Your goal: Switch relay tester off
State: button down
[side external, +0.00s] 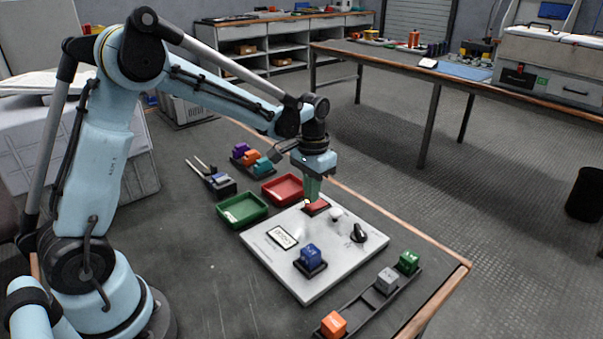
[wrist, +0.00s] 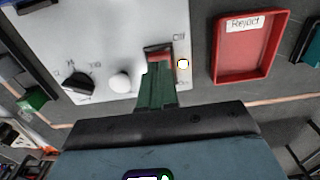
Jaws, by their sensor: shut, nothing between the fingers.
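The relay tester is a light grey panel (side external: 275,245) lying on the table. A red rocker switch (side external: 317,207) sits near its far edge; it also shows in the wrist view (wrist: 158,54). My gripper (side external: 311,198) points down with green fingers shut and empty, its tips at the red switch. In the wrist view the fingers (wrist: 158,82) cover part of the switch, so I cannot tell its position or whether they touch. Beside it on the panel are a white round lamp (side external: 336,214) and a black knob (side external: 357,233). A blue block (side external: 310,256) sits in a holder on the panel.
A red tray (side external: 283,188), labelled Reject in the wrist view, and a green tray (side external: 242,209) stand left of the panel. A rack of coloured blocks (side external: 250,160) is behind them. A rail (side external: 368,302) with orange, grey and green blocks lies at the front right.

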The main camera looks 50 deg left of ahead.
aim_at(310, 207)
jog(key=shift+f, duration=1)
dwell(0.5)
jog(key=shift+r, duration=3.5)
jog(key=s+d+r+t, duration=0.2)
jog(key=s+t, duration=0.1)
jog(key=s, duration=0.4)
jog(key=s+d+r+t, duration=0.1)
jog(key=s+d+t, duration=0.1)
jog(key=s+t, duration=0.2)
jog(key=s, duration=0.3)
jog(key=shift+s+r, duration=0.35)
jog(key=shift+r, duration=0.05)
jog(key=shift+w+d, duration=0.1)
